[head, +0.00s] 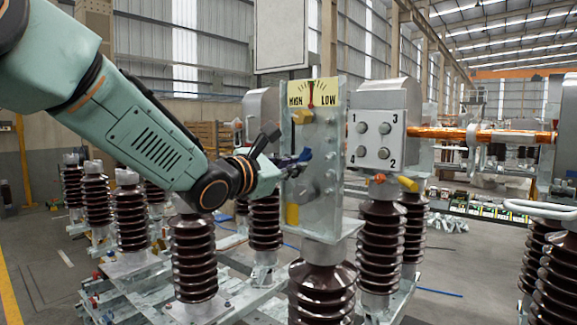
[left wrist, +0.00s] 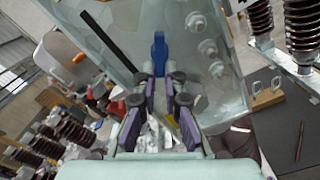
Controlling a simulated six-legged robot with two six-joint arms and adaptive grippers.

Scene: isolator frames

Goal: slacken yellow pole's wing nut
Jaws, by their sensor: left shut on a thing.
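A glass-like upright plate (head: 324,185) stands on a brown ribbed insulator in the middle of the head view. It carries a yellow HIGH/LOW scale (head: 312,93) at its top, and a yellow patch (head: 292,214) shows low on it. My left gripper (head: 294,160) reaches the plate's left face from the left. In the left wrist view its fingers (left wrist: 160,88) are closed on the lower end of a blue wing nut (left wrist: 159,47), whose top stands up beyond the tips against the plate. Its stud is hidden. My right gripper is not in view.
A grey box (head: 377,142) with numbered knobs stands right of the plate, with a yellow handle (head: 408,184) below it. An orange-copper bar (head: 480,135) runs off to the right. Several brown insulators (head: 194,255) stand close below my left arm.

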